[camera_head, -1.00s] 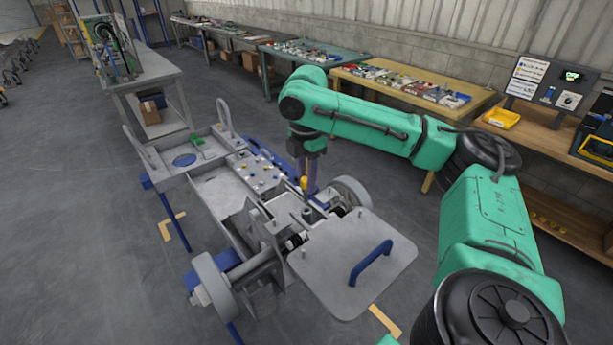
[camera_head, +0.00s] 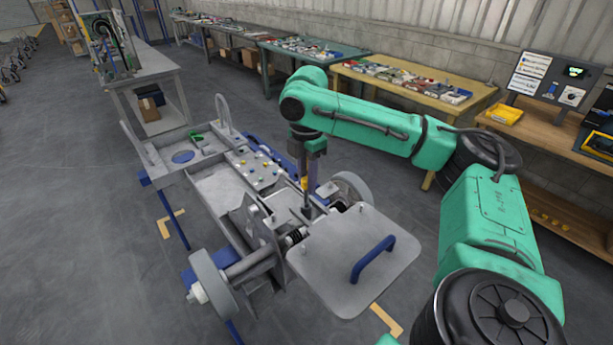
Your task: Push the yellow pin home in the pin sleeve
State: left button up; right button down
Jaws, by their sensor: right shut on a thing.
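The yellow pin (camera_head: 304,184) is upright, small in the head view, with its yellow top low between the fingers of my right gripper (camera_head: 308,172). The gripper points straight down and is shut on the pin. The dark pin sleeve (camera_head: 307,211) stands on the chassis directly below, beside the grey plate. The pin's lower end lines up with the sleeve, but I cannot tell how deep it sits. My left gripper is not in view.
The chassis has a grey plate with a blue handle (camera_head: 372,259), a wheel (camera_head: 213,281) at the front left and another wheel (camera_head: 352,188) just right of the sleeve. An upright hoop (camera_head: 222,114) rises at the far end.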

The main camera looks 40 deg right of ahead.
aim_at(307, 202)
jog(key=shift+a, duration=0.1)
jog(key=shift+f, duration=0.8)
dwell(0.4)
jog(key=shift+f, duration=0.2)
jog(key=shift+f+b, duration=0.55)
jog(key=shift+f, duration=1.3)
jog(key=c, duration=0.7)
grip_release()
jog(key=shift+s, duration=0.1)
jog(key=shift+o, duration=0.5)
